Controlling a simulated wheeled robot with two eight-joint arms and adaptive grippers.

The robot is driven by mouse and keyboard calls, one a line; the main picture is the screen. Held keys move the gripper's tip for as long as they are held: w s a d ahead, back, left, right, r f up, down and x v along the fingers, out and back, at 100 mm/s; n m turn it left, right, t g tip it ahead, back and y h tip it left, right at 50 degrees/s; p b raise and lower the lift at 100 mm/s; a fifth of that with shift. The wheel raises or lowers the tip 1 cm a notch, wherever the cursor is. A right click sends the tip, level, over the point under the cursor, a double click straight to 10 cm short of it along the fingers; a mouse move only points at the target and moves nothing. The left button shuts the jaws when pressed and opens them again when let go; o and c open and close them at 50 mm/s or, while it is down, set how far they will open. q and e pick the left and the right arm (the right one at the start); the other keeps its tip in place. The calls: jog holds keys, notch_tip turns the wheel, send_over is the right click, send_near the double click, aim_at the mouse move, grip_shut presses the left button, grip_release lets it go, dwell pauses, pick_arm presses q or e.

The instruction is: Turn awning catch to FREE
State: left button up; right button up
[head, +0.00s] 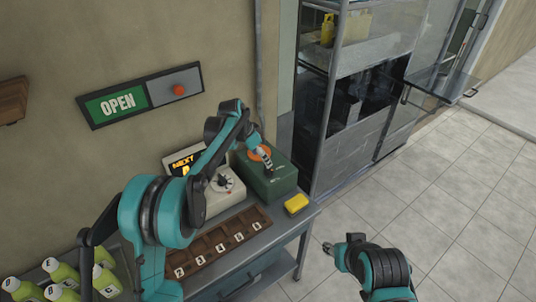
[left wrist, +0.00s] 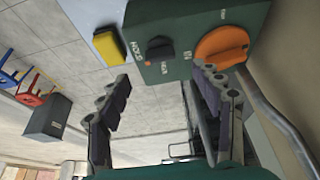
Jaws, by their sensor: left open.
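A dark green box (head: 268,180) stands at the right end of the bench. In the left wrist view the green box (left wrist: 188,18) carries a small black knob (left wrist: 160,50), with lettering that looks like HOLD and FREE beside it, and a larger orange knob (left wrist: 221,46). Which label the black knob points at is hard to tell. My left gripper (head: 267,160) is in front of the box. In the left wrist view the left gripper (left wrist: 163,88) is open and empty, its right finger near the orange knob. My right gripper (head: 328,248) is low at the right; its jaws are unclear.
A yellow block (head: 296,204) lies beside the box. A cream device with a dial (head: 224,186) and a numbered brown tray (head: 222,241) share the bench. An OPEN sign (head: 140,95) hangs on the wall. Bottles (head: 63,277) stand at left. Tiled floor is clear at right.

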aim_at(269, 170)
pick_arm(q)
jog(key=b+x, duration=0.2)
jog(key=x, duration=0.6)
jog(key=shift+r, duration=0.1)
jog(key=c, duration=1.2)
